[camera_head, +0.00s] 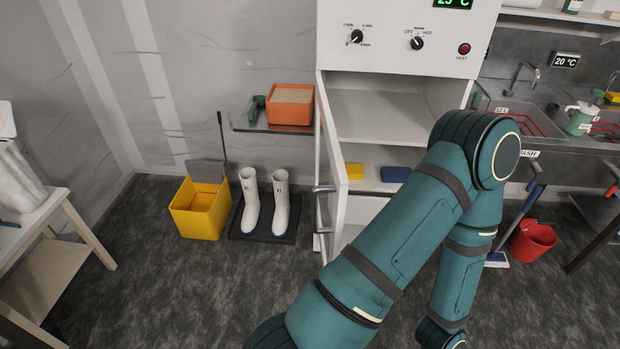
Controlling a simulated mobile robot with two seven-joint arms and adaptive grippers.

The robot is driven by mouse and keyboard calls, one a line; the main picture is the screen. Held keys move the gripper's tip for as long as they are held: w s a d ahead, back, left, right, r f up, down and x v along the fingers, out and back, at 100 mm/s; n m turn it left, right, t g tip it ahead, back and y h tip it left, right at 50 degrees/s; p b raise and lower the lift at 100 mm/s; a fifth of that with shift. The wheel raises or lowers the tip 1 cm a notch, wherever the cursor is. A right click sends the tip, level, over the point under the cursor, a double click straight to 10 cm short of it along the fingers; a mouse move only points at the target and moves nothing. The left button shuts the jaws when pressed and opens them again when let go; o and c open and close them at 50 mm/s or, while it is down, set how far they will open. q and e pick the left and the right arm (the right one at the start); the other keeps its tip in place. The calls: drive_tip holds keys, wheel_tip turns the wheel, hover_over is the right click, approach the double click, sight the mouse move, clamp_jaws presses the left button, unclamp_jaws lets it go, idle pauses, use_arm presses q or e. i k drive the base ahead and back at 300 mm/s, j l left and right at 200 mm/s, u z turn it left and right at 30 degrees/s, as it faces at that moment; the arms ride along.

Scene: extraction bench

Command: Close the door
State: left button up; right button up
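The white door (333,155) of the white cabinet (385,58) stands open at the cabinet's left side. It swings out toward me and shows almost edge-on. A grey bar handle (323,189) sticks out on the door's left face. The cabinet's inside shows white shelves, with a yellow block (354,171) and a blue block (396,174) on the lower one. One of my teal arms crosses in front of the cabinet's right part and hides some of its opening. Neither of my grippers is in view.
White boots (281,205) stand on a dark tray left of the door, beside a yellow mop bucket (200,208). An orange bin (290,105) sits on a wall shelf. A red bucket (533,241) stands at right under the sinks. Floor at front left is clear.

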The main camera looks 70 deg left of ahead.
sight(328, 200)
drive_tip(key=k+u, duration=0.15)
drive_tip(key=u, duration=1.95)
